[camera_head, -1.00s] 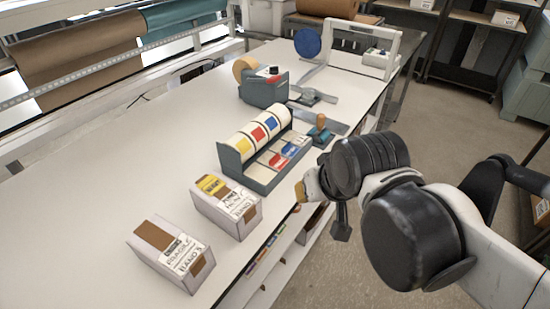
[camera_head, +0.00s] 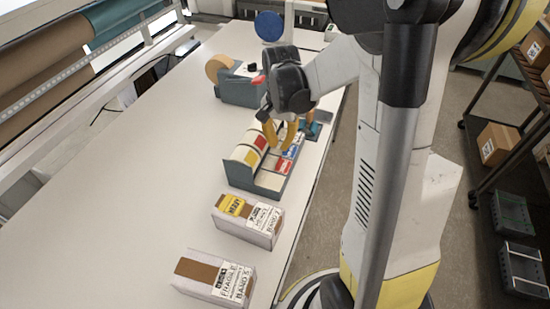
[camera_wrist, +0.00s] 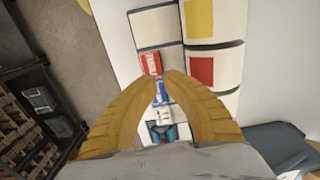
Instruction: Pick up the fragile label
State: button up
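The grey label dispenser (camera_head: 268,184) stands on the bench with label rolls and a front row of loose labels. A red label (camera_head: 283,166) and a blue label (camera_head: 292,151) show there. The wrist view shows the red label (camera_wrist: 151,64) just past the fingertips and the blue label (camera_wrist: 160,94) between the fingers. Their print is too small to read, so I cannot tell which is the fragile one. My gripper (camera_head: 282,140) points down over the dispenser. Its yellow fingers (camera_wrist: 163,76) are apart with a narrow gap, and I see nothing held.
A tape dispenser (camera_head: 238,90) is behind the label dispenser. The bench's left side is clear. Dark shelving (camera_head: 510,165) stands right.

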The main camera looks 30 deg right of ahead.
aim_at(278, 164)
jog(key=f+b, duration=0.1)
jog(key=f, duration=0.3)
jog(key=f+b, duration=0.1)
jog(key=f, duration=0.3)
jog(key=shift+a, duration=0.2)
jog(key=shift+r, duration=0.1)
grip_shut()
